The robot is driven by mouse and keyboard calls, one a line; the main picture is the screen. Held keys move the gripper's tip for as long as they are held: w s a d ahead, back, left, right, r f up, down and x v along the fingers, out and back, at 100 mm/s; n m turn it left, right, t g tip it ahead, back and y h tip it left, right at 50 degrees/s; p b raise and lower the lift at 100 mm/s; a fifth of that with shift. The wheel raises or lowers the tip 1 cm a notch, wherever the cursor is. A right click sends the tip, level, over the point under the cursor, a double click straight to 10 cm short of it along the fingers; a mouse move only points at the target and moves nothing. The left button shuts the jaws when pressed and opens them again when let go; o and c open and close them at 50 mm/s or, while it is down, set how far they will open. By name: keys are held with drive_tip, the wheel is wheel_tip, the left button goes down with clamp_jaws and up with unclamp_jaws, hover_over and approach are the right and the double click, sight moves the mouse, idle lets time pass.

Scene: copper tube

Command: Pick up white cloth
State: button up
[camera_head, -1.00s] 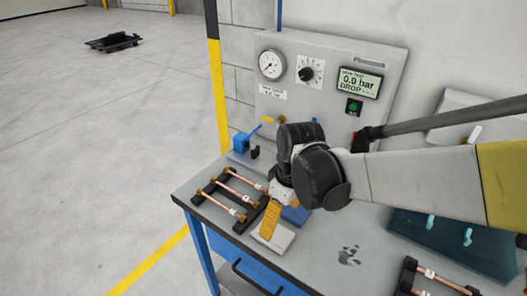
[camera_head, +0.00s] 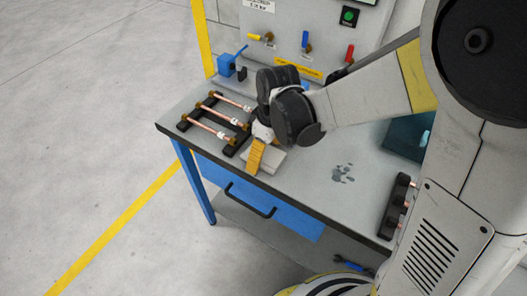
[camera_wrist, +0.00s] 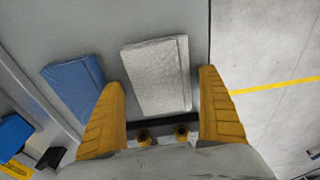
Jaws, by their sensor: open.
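The white cloth (camera_head: 270,160) lies folded flat on the workbench near its front edge. In the wrist view it is a pale, slightly tilted rectangle (camera_wrist: 157,75). My gripper (camera_wrist: 161,78) is open, its two yellow fingers apart on either side of the cloth's lower part in that view. In the head view my gripper (camera_head: 256,156) is over the cloth's left part, pointing down and hiding some of it. The gap between fingertips and cloth or bench cannot be judged exactly. Nothing is held.
A folded blue cloth (camera_wrist: 74,84) lies beside the white one. A black rack with copper tubes (camera_head: 212,132) stands close on the left. A blue clamp (camera_head: 228,66) is behind it.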

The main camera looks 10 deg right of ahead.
sight(265, 154)
drive_tip(key=c, duration=1.2)
drive_tip(key=shift+o, duration=0.2)
drive_tip(key=shift+r, duration=0.1)
drive_tip(key=shift+r+p, duration=0.5)
drive_tip(key=shift+r, duration=0.15)
wheel_tip(265, 154, up, 3)
drive_tip(key=shift+f+p, duration=0.1)
drive_tip(key=shift+p, duration=0.65)
drive_tip(key=s+d+r+p, duration=0.3)
drive_tip(key=d+r, duration=0.4)
drive_tip(key=d, duration=0.4)
drive_tip(key=shift+s+p, duration=0.35)
drive_tip(key=shift+p, duration=0.1)
drive_tip(key=shift+d+f, duration=0.1)
